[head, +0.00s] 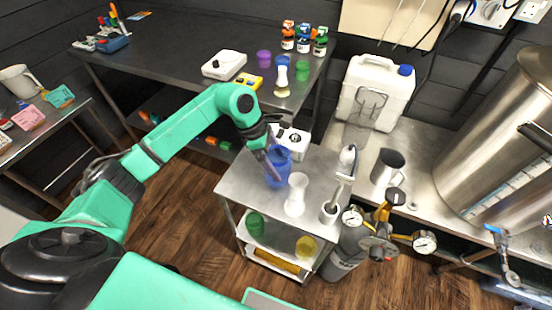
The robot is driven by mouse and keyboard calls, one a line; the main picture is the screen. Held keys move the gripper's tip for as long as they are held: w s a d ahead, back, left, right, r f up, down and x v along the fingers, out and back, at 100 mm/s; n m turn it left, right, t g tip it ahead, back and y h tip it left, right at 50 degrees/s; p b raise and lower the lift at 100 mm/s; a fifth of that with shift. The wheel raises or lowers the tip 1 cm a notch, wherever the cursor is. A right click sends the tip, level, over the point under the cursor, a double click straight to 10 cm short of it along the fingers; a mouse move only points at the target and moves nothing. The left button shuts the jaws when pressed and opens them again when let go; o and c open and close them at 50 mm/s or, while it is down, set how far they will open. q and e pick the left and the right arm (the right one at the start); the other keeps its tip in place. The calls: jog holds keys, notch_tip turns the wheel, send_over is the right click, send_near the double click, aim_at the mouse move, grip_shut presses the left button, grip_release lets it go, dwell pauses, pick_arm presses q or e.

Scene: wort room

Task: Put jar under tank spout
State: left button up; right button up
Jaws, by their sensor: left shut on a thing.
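I cannot tell whether the jar is lifted off the surface. The large steel tank (510,135) stands on the bench at the right. A tap with a blue handle (495,230), which looks like the tank spout, shows low at the right edge. My right gripper is not in view.
A white vase-like cylinder (297,195) and a grey cup (330,211) stand on the trolley (235,189) close to the jar. A steel pitcher (388,167) and a white canister (375,93) stand on the right bench. Pressure gauges (424,241) stick up between trolley and tank.

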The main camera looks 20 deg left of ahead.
pick_arm(q)
jog(key=shift+w+f+b, duration=0.1)
jog(key=shift+f+b, duration=0.2)
jog(key=shift+f, duration=0.2)
jog(key=o, duration=1.2)
jog(key=shift+r, duration=0.15)
